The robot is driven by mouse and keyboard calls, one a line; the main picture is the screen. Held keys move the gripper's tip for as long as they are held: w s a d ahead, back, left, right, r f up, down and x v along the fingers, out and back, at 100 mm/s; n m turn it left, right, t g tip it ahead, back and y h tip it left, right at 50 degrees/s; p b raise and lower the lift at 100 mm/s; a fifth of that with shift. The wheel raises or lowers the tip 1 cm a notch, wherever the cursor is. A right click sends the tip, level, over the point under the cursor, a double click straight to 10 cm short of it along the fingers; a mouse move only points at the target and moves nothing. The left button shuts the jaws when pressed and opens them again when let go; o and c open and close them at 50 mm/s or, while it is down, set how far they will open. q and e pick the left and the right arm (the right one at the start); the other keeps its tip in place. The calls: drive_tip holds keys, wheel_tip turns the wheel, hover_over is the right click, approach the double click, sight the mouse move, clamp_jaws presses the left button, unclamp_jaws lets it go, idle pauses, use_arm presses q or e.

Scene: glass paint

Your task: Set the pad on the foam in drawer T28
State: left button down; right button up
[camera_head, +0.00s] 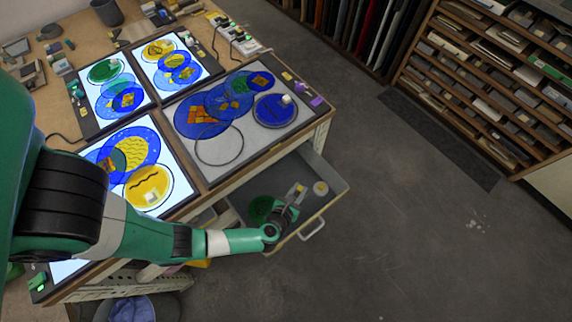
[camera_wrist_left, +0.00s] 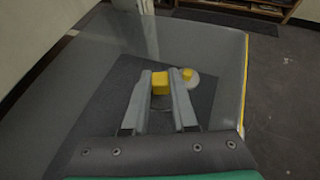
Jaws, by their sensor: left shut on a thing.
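The open grey drawer (camera_head: 335,178) juts from the bench front; it also fills most of the wrist view (camera_wrist_left: 222,60). A dark foam sheet (camera_wrist_left: 112,95) lies in it. My left gripper (camera_head: 297,190) is over the drawer, shut on a small yellow block (camera_wrist_left: 160,84), probably the pad or its grip. Whether the block touches the foam I cannot tell. Beyond the fingers, toward the drawer's outer end, is a pale round piece (camera_head: 320,188) with a yellow knob. A green disc (camera_head: 260,208) is partly hidden by my arm. No T28 label is readable. My right gripper is not in view.
The drawer handle (camera_head: 313,229) faces the open floor. Above the drawer, the bench carries a grey panel (camera_head: 245,140) with blue glass discs, and lit panels (camera_head: 155,200) with more glass. A rack (camera_head: 490,80) stands at upper right.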

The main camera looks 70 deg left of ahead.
use_arm(q)
drive_tip(key=a+f+b, duration=0.1)
drive_tip(key=a+f, duration=0.2)
drive_tip(key=a, duration=0.3)
drive_tip(key=b, duration=0.4)
hover_over(287, 181)
drive_tip(key=d, duration=0.1)
wheel_tip(287, 181, down, 5)
drive_tip(key=shift+r, duration=0.1)
drive_tip(key=shift+a, duration=0.25)
drive_tip(key=f+b, duration=0.4)
drive_tip(key=shift+a+f, duration=0.1)
drive_tip(key=shift+a, duration=0.15)
drive_tip(key=shift+r, duration=0.2)
drive_tip(key=shift+f, duration=0.2)
drive_tip(key=c, duration=0.7)
unclamp_jaws()
drive_tip(key=shift+r, duration=0.1)
drive_tip(key=shift+r, duration=0.1)
